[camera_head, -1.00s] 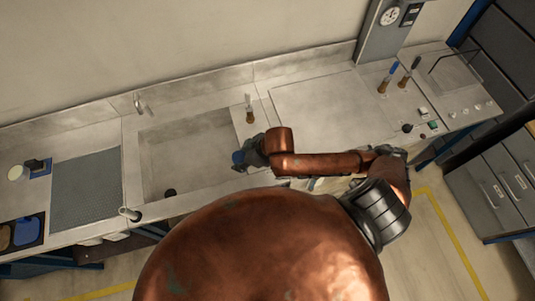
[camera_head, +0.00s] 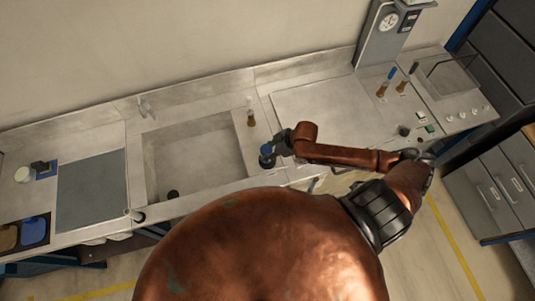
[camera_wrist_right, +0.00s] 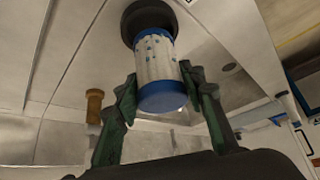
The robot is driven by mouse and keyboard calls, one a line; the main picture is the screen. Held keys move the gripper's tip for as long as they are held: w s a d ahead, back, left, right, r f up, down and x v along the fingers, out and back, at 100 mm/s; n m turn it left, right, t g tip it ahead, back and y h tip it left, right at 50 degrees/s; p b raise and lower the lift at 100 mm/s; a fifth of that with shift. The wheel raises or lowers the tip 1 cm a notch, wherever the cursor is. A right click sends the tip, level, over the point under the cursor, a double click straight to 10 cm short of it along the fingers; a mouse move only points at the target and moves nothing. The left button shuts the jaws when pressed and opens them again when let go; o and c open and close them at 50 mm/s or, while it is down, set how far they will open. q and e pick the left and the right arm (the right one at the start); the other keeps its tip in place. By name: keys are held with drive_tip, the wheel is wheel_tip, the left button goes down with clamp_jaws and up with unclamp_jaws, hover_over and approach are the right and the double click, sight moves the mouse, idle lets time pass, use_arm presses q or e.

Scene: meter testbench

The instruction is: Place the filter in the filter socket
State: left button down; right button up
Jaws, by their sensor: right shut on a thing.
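The filter (camera_wrist_right: 155,62) is a white speckled cylinder with blue ends. My right gripper (camera_wrist_right: 160,84) is shut on it, one green finger on each side, in the right wrist view. A dark round ring (camera_wrist_right: 146,20), likely the filter socket, lies at the filter's far end; I cannot tell whether the filter is in it or just in front of it. In the head view the filter shows as a small blue cap (camera_head: 266,150) beside my right gripper (camera_head: 276,146), over the counter right of the sink. My left gripper is not in view.
The sink (camera_head: 160,188) lies left of the filter. A brown-handled fitting (camera_head: 251,120) stands behind it, near the sink's back right corner. A flat panel (camera_head: 318,112) lies to the right, with two more brown fittings (camera_head: 383,88) beyond it.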

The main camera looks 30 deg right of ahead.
drive_tip(key=shift+d+f, duration=0.1)
drive_tip(key=shift+f, duration=1.5)
drive_tip(key=shift+f, duration=0.1)
drive_tip(key=o, duration=1.4)
drive_tip(key=v, duration=1.2)
drive_tip(key=shift+b, duration=0.4)
